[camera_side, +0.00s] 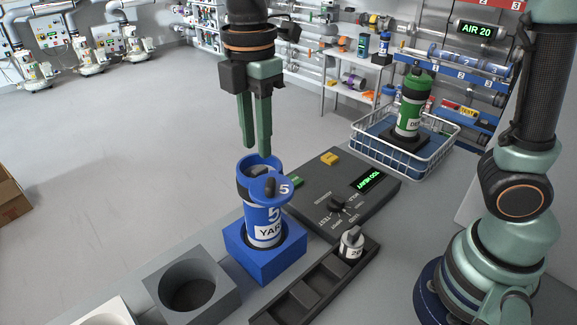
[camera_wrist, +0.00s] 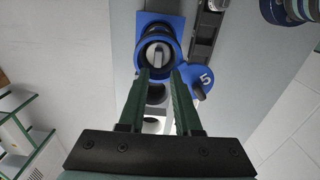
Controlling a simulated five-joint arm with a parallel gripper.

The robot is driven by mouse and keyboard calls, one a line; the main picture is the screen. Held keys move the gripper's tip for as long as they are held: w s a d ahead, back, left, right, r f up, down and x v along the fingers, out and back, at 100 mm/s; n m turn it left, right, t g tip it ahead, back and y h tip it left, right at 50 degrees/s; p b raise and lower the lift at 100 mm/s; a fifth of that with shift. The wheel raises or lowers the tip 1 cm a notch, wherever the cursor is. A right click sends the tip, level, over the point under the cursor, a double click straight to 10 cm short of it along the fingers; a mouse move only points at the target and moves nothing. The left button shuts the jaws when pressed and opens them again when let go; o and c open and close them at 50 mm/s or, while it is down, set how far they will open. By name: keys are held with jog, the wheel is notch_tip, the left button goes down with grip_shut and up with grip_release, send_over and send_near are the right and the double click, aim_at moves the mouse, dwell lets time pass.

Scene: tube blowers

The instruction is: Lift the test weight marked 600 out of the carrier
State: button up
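The blue carrier (camera_side: 265,215), marked 5 and YAR, stands upright in a blue block (camera_side: 265,262). Its round lid (camera_side: 279,188), also marked 5, is swung aside, so the mouth is open. In the wrist view the carrier's open mouth (camera_wrist: 141,38) shows a grey weight with a light grip bar (camera_wrist: 157,52) inside. Its marking cannot be read. My gripper (camera_side: 256,148) hangs above the carrier, fingers pointing down, open and empty. In the wrist view its fingertips (camera_wrist: 161,75) are apart, just below the mouth in the picture.
A dark slotted rack (camera_side: 305,296) holds a small weight (camera_side: 351,244) at one end. A grey block with an empty round hole (camera_side: 190,290) is at front left. A wire basket (camera_side: 440,150) holds a green carrier (camera_side: 411,105).

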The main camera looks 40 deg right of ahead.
aim_at(259, 168)
jog(key=shift+w+d+f, duration=0.1)
jog(key=shift+d+f, duration=0.05)
jog(key=shift+f, duration=1.2)
jog(key=shift+w+d+f, duration=0.1)
jog(key=shift+f, duration=1.25)
jog(key=shift+c, duration=0.3)
grip_shut()
